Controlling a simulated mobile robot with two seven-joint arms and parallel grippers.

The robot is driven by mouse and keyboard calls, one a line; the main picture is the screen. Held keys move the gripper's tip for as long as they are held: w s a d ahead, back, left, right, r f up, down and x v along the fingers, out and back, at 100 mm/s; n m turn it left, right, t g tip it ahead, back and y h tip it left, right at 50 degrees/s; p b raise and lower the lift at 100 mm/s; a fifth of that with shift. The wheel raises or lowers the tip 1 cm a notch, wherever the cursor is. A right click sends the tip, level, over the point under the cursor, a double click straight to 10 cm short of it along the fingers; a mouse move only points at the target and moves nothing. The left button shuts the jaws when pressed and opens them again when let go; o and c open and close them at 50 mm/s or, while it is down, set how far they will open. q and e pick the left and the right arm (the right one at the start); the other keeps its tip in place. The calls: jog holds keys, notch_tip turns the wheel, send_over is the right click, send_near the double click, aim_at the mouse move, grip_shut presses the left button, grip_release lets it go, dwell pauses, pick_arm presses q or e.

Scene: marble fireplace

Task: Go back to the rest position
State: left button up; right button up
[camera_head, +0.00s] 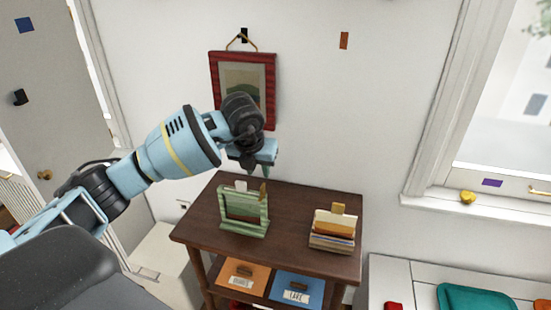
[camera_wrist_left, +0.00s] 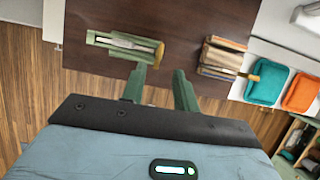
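My left arm reaches in from the left in the head view. Its gripper (camera_head: 258,168) is in the air above the back of a dark brown wooden table (camera_head: 290,253), behind and above a green slatted holder (camera_head: 243,227). In the left wrist view the two green fingers (camera_wrist_left: 160,72) are apart with nothing between them. The green holder (camera_wrist_left: 112,43) lies beyond the fingertips to the left, with a pale item and a brownish item in it. My right gripper is not in view.
A red-framed picture (camera_head: 243,85) hangs on the wall behind my left wrist. A holder with cards (camera_head: 333,229) stands at the table's right. Orange (camera_head: 244,274) and blue (camera_head: 297,289) items lie on the lower shelf.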

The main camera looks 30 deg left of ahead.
pick_arm(q)
jog(key=s+d+f+m+g+h, duration=0.1)
jog(key=s+d+f+h, duration=0.25)
jog(key=d, duration=0.45)
jog(key=s+d+f+m+g+h, duration=0.1)
jog(key=s+d+f+h, duration=0.1)
jog(key=d+f+h, duration=0.45)
jog(key=s+d+r+n+t+h, duration=0.2)
jog(key=s+d+n+h, duration=0.45)
jog(key=d, duration=0.65)
jog(key=s+a+f+n+t+y, duration=0.3)
jog(key=a+f+n+t+y, duration=0.3)
jog(key=n, duration=0.4)
jog(key=s+a+f+n+t+y, duration=0.3)
jog(key=a+f+n+t+y, duration=0.15)
jog(key=f+n, duration=0.5)
jog(key=s+a+f+n+g+y, duration=0.2)
jog(key=s+f+n+g, duration=0.3)
jog(key=s+f, duration=0.5)
jog(key=s+a+n, duration=0.1)
jog(key=s+n, duration=0.1)
jog(key=s, duration=0.2)
jog(key=shift+a+f+y, duration=0.3)
jog(key=shift+f+y, duration=0.1)
